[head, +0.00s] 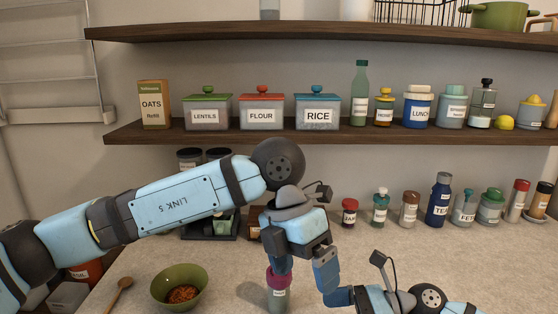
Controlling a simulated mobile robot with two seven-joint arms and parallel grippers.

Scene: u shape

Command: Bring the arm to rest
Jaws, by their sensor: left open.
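My left arm reaches in from the left, and its gripper (303,268) points down over the counter in the lower middle. It is open. A small jar with a pink-red lid (277,294) stands at its fingers on the left side; I cannot tell whether they touch. The jar's base is cut off by the bottom edge. Part of my right arm shows low at the right of the left gripper, but I cannot make out its fingers.
A green bowl (168,280) with brown contents and a wooden spoon (120,291) lie on the counter (225,300) at left. Several jars and bottles line the back, including a blue flask (438,203). Shelves (330,136) with boxes and containers hang above.

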